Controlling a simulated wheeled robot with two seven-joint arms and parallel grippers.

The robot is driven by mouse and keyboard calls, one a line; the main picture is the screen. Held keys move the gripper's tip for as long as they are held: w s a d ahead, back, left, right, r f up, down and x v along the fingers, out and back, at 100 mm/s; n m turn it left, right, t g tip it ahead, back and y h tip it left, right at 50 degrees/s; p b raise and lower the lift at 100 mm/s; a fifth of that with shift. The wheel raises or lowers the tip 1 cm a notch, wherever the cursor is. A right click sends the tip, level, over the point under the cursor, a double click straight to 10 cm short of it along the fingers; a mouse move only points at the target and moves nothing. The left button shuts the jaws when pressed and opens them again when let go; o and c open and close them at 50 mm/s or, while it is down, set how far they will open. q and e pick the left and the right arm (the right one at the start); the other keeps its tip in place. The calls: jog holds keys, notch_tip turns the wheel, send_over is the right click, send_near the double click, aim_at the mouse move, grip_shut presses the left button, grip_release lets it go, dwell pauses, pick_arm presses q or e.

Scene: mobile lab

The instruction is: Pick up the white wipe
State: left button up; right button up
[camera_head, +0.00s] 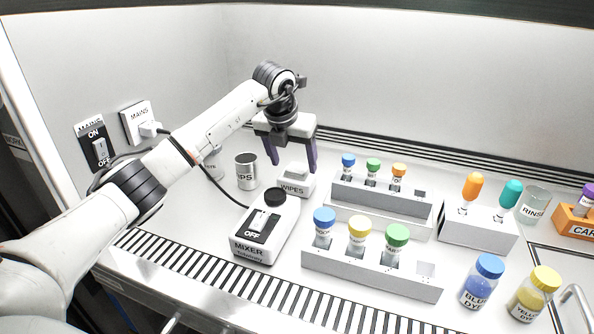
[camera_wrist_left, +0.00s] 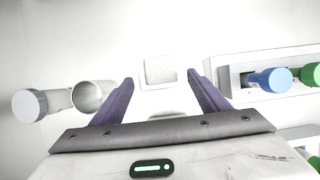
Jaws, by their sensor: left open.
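The white wipe (camera_wrist_left: 159,70) shows in the left wrist view as a pale square on top of the white wipes box, between my fingertips in the picture. In the head view the box labelled WIPES (camera_head: 292,187) stands behind the mixer, with the wipe (camera_head: 294,170) at its top. My left gripper (camera_head: 293,168) is above the box, pointing down, with its two purple fingers apart. It is open and empty; the fingers also show in the left wrist view (camera_wrist_left: 160,92). I cannot tell the exact gap between the fingertips and the wipe. My right gripper is not in view.
The mixer (camera_head: 262,232) stands in front of the box. A metal tips cup (camera_head: 246,165) is to its left. A rear rack (camera_head: 380,197) and a front rack (camera_head: 372,274) with capped vials stand to the right. Dye bottles (camera_head: 483,283) stand at the front right.

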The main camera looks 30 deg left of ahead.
aim_at(294, 170)
pick_arm(q)
jog(key=shift+x, duration=1.15)
jog(key=shift+w, duration=0.1)
jog(key=c, duration=1.1)
notch_tip(294, 170, up, 10)
jog(key=shift+r, duration=0.1)
